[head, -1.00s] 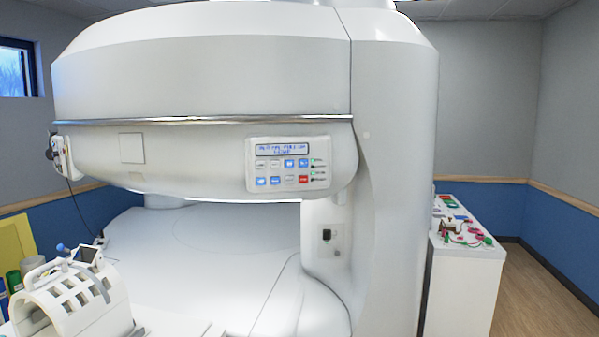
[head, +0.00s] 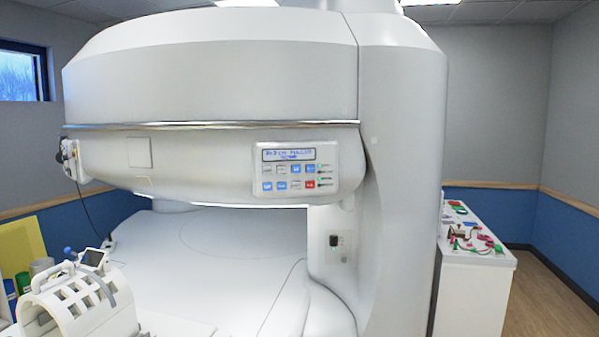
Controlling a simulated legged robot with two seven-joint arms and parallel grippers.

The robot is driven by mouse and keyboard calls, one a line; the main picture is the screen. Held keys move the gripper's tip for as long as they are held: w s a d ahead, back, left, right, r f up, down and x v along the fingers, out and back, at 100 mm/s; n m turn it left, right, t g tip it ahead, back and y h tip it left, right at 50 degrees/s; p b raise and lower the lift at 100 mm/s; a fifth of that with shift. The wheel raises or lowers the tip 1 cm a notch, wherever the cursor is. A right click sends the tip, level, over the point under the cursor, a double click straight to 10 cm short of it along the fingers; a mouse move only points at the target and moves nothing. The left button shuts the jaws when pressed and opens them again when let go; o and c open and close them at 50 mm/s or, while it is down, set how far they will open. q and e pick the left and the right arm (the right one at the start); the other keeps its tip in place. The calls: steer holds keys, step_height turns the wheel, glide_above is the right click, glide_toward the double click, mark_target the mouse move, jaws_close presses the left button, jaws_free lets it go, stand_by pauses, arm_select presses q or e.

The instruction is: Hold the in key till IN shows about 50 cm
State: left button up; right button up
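The control panel (head: 296,170) is on the front of the big white open magnet (head: 210,80), right of the middle of its upper part. It has a small display (head: 289,154) with blue text that is too blurred to read. Below the display are two rows of keys in white, blue and red, with small lights at the right. The key labels are too small to read, so I cannot tell which one is the in key. Neither of my grippers shows in the head view.
A white patient table (head: 210,260) lies under the magnet's upper part. A white slotted coil (head: 80,305) with a handle stands at the lower left. A white cabinet (head: 475,285) with several coloured items on top stands at the right. Open floor (head: 545,295) is beyond it.

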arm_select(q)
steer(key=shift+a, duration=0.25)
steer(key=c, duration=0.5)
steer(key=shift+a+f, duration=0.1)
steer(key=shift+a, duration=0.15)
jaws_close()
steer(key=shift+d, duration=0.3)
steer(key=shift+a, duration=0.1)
